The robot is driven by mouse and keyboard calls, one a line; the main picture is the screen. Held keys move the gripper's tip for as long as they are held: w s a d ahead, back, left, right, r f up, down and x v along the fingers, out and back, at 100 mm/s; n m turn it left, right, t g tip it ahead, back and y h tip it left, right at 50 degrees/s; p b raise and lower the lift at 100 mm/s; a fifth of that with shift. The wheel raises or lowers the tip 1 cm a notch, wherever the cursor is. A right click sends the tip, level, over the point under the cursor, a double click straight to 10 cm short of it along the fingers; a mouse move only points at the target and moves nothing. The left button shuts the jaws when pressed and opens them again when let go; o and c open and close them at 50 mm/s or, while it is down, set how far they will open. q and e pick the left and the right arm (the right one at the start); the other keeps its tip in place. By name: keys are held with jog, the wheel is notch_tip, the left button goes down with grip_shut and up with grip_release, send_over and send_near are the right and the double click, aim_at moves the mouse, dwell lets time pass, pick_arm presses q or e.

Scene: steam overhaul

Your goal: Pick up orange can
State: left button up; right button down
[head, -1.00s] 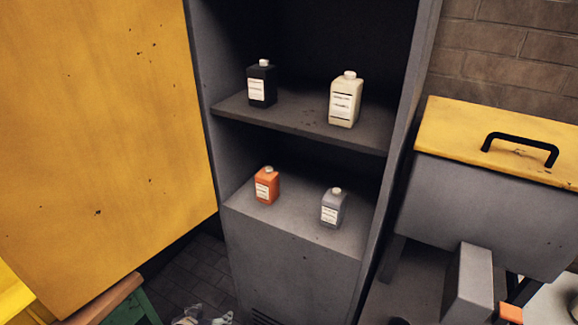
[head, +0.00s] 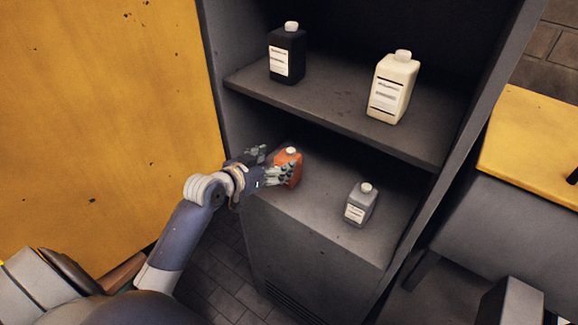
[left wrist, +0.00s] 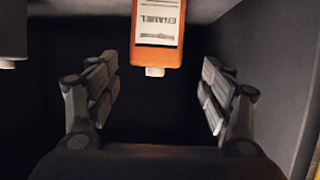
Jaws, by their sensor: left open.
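The orange can (head: 290,170) has a white cap and stands upright on the lower shelf of the grey cabinet. In the head view my left gripper (head: 270,168) is at the can, and its fingers hide part of it. In the left wrist view the orange can (left wrist: 158,35) appears upside down, with a white label, between and beyond the two spread fingers of the left gripper (left wrist: 160,95). The fingers are open and apart from the can in that view. My right gripper is not in view.
A grey can (head: 361,205) stands to the right on the same lower shelf (head: 315,215). A black can (head: 286,55) and a cream can (head: 393,88) stand on the upper shelf (head: 335,105). The yellow door (head: 100,110) is at left, a yellow-topped bin (head: 535,150) at right.

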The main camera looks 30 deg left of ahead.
aim_at(288, 156)
pick_arm(q)
jog(key=shift+w+f, duration=0.15)
jog(key=shift+w, duration=0.4)
jog(key=w, duration=0.1)
jog(key=w+d+p, duration=0.1)
jog(key=w+p, duration=0.1)
jog(key=shift+w+d+f, duration=0.15)
jog(key=shift+w+f, duration=0.1)
jog(key=shift+f, duration=0.15)
jog(key=shift+w+f, duration=0.3)
jog(key=shift+w, duration=0.2)
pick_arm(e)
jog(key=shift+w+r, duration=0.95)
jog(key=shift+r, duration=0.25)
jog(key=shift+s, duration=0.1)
pick_arm(q)
grip_shut()
